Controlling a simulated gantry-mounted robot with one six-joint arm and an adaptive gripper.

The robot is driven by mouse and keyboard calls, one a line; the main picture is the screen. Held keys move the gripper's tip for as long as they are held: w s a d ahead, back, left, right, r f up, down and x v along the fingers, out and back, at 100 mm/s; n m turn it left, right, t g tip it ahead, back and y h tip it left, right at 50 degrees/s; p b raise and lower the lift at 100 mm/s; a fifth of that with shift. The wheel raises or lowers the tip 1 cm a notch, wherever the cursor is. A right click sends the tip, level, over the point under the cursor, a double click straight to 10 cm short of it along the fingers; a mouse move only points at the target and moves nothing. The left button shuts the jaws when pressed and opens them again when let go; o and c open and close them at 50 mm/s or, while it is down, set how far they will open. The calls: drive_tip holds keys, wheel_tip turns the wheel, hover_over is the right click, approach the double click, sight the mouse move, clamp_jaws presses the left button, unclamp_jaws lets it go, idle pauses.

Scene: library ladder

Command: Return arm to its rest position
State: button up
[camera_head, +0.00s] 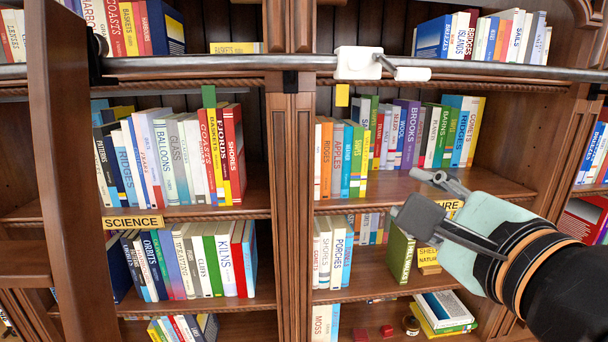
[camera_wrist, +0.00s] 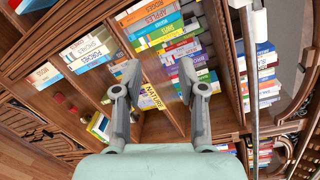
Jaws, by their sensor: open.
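My gripper (camera_head: 418,194) is at the right of the head view, in front of the bookcase's right-hand bay. Its two fingers point left and stand apart with nothing between them. In the wrist view my gripper (camera_wrist: 158,76) also shows both fingers spread and empty, with shelves of books beyond. My gripper partly covers the right-hand yellow label (camera_head: 449,205) in the head view. Whether the fingers touch the shelf edge cannot be told, but no contact shows.
A metal rail (camera_head: 220,64) crosses the bookcase, with a white bracket (camera_head: 358,63) on it. A wooden ladder (camera_head: 72,180) stands at the left. A green book (camera_head: 400,253) stands below my gripper. A small jar (camera_head: 411,325) and red items (camera_head: 387,331) sit on the bottom shelf.

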drive_tip(key=w+a+f+n+g, duration=0.1)
drive_tip(key=a+f+n, duration=0.4)
drive_tip(key=f, duration=0.7)
drive_tip(key=s+a+f+n+g+h, duration=0.1)
drive_tip(key=s+a+f+n, duration=0.1)
drive_tip(key=s+f+n, duration=0.2)
drive_tip(key=s+a+f+n+g+h+p, duration=0.1)
drive_tip(key=s+a+f+n, duration=0.2)
drive_tip(key=f+n, duration=0.3)
drive_tip(key=s+a+f+n+g+h+p, duration=0.1)
drive_tip(key=s+a+f+n, duration=0.2)
drive_tip(key=f, duration=0.8)
drive_tip(key=s+n, duration=0.2)
drive_tip(key=shift+a+n, duration=0.15)
drive_tip(key=shift+n, duration=0.25)
